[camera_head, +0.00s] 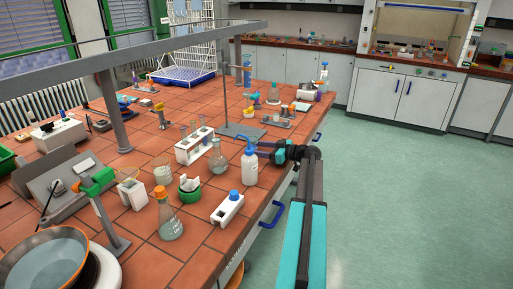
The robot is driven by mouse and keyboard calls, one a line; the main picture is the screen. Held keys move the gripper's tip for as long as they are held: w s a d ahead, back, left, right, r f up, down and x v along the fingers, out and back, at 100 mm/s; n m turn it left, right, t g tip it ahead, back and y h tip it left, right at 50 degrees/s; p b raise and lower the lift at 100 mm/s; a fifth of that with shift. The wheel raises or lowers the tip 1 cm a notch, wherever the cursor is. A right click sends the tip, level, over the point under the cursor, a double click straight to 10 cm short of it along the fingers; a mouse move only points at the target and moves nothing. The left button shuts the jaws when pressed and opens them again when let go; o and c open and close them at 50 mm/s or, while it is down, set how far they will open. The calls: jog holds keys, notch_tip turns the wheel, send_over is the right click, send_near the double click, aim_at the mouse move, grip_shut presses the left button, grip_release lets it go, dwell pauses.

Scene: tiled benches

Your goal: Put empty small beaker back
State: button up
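My arm reaches in from the lower right over the bench edge. My gripper (268,150) is at its end, just behind and right of a white wash bottle (249,168) with a blue top. Its fingers are too small and partly hidden, so I cannot tell whether it is open or holds anything. A small glass beaker (163,173) stands on the tiled bench (205,240), left of the gripper, and seems to have pale contents. I cannot make out which vessel is the empty small beaker.
Near the gripper stand a round flask (218,162), a white test tube rack (194,146) and a metal stand (241,131). An orange-capped conical flask (169,219), a green bowl (189,190) and a white device (228,208) are in front. The floor (400,190) at right is clear.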

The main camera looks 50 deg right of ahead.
jog(key=shift+r+p, duration=0.1)
jog(key=shift+p, duration=0.3)
jog(key=b+v, duration=0.1)
jog(key=v, duration=0.3)
jog(key=b+v, duration=0.1)
jog(key=v, duration=0.4)
jog(key=b+v, duration=0.2)
jog(key=v, duration=0.2)
jog(key=shift+s+d+f, duration=0.2)
jog(key=shift+s+f, duration=0.05)
jog(key=shift+s, duration=0.1)
jog(key=shift+s, duration=0.15)
